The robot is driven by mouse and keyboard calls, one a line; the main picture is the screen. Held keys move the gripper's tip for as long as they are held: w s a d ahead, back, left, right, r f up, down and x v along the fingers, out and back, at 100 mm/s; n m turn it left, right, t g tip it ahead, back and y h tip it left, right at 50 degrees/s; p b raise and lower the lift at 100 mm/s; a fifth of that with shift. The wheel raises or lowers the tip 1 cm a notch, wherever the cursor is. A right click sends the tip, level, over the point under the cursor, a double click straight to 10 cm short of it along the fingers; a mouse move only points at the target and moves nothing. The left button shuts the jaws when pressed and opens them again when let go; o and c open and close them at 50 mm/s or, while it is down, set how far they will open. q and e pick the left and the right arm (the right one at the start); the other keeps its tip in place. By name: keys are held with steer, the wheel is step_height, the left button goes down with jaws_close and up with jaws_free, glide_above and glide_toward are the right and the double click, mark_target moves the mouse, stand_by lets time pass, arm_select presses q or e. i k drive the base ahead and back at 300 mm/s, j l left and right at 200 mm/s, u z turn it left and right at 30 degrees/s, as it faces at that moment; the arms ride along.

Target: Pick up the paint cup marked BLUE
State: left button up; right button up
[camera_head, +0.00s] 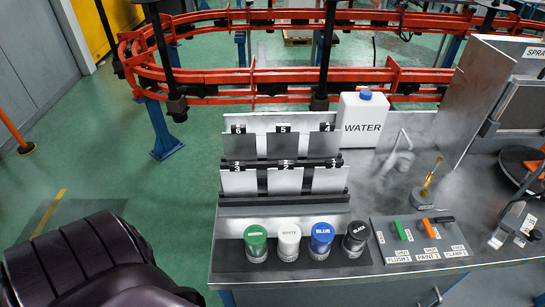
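The paint cup marked BLUE (321,241) stands upright with a blue lid in the front row of cups on the grey workbench (290,292). The cup marked WHITE (289,242) stands to its left and the black-lidded cup (356,239) to its right, both close by. A green-lidded cup (256,244) is at the left end of the row. Neither of my grippers shows in the head view, and nothing holds the BLUE cup.
A rack of numbered panels (284,181) stands behind the cups, with a white WATER container (362,119) behind it. A panel with coloured levers (424,238) lies right of the cups. A brass-coloured tool (430,178) stands beyond it. Red rails (270,77) run behind the bench.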

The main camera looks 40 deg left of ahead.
mark_target(322, 233)
steer(key=u, duration=0.75)
